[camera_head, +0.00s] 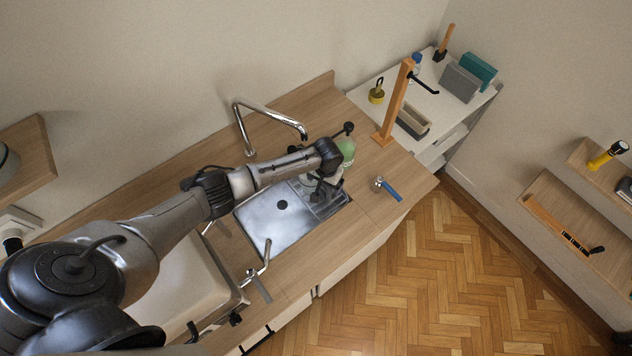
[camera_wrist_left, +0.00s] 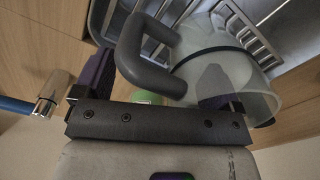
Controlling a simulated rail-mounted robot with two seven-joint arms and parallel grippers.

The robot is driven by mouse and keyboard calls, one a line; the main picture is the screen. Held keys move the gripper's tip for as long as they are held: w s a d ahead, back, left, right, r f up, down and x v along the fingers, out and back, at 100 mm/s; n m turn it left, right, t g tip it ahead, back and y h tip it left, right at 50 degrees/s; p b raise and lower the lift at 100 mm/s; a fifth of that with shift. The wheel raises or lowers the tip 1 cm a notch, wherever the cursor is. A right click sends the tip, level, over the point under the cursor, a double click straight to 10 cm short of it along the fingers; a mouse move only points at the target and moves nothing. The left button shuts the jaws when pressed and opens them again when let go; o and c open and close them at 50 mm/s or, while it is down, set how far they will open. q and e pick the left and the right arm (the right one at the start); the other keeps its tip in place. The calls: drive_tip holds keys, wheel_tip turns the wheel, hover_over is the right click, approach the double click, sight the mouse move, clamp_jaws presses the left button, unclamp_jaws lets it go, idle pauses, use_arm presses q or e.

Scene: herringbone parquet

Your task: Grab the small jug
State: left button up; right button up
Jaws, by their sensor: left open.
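The small jug shows close up in the left wrist view as a translucent, rounded body (camera_wrist_left: 262,100) with a thick dark grey loop handle (camera_wrist_left: 150,72). It is at the metal sink's ribbed drainer. My left gripper (camera_wrist_left: 155,92) is open, with one finger on each side of the handle in that picture. The right finger overlaps the jug's body; I cannot tell whether it is inside or outside the wall, or touching. In the head view my left gripper (camera_head: 326,188) is over the sink's right end and mostly hides the jug. My right gripper is not in view.
The metal sink (camera_head: 268,229) is set in a wooden counter. A curved tap (camera_head: 270,108) stands behind it. A light green object (camera_head: 346,151) is just beyond my gripper. A blue-handled tool (camera_head: 389,191) lies to the right. A wooden post (camera_head: 395,103) stands at the counter's right end.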

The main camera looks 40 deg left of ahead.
use_arm(q)
clamp_jaws()
idle(0.8)
